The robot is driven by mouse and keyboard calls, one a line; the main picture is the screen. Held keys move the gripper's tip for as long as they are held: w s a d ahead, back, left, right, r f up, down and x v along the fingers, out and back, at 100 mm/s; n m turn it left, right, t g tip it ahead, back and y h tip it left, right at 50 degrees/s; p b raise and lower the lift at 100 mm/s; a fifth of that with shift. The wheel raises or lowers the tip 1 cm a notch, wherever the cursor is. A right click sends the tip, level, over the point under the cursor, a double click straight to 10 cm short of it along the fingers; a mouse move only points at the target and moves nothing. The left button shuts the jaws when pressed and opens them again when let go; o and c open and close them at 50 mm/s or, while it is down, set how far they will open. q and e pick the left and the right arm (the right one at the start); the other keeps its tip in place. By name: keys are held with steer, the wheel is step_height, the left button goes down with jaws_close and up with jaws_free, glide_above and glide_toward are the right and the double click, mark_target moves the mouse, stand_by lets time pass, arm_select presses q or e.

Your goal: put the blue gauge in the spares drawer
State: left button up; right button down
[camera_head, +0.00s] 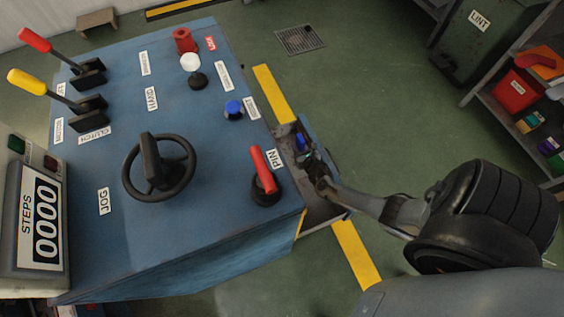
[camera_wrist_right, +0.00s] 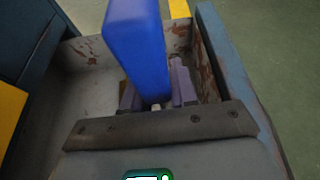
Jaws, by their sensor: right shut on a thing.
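The blue gauge (camera_wrist_right: 138,48) is a plain, bright blue block in the right wrist view. My right gripper (camera_wrist_right: 157,98) is shut on its lower end. In the head view the gauge (camera_head: 300,142) is a small blue patch at the tip of my right gripper (camera_head: 308,163). The spares drawer (camera_head: 321,214) stands open at the right side of the blue console. Its worn, rust-flecked inside (camera_wrist_right: 88,68) surrounds the gauge in the wrist view. The gauge is over or inside the drawer; I cannot tell whether it touches the floor. My left gripper is not in view.
The console (camera_head: 215,215) carries a red-handled PIN lever (camera_head: 262,170), a black handwheel (camera_head: 160,168), a blue button (camera_head: 234,109) and red and yellow levers. The drawer's blue outer wall (camera_wrist_right: 235,70) rises close beside my gripper. Shelves (camera_head: 500,100) stand far right; green floor lies between.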

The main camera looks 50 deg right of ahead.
step_height(320, 180, down, 7)
steer(key=b, duration=0.5)
steer(key=shift+r, duration=0.1)
step_height(320, 180, down, 4)
steer(key=b, duration=0.4)
steer(key=shift+f, duration=0.2)
steer(key=shift+f, duration=0.1)
steer(key=c, duration=0.9)
jaws_free()
steer(key=shift+s, duration=0.1)
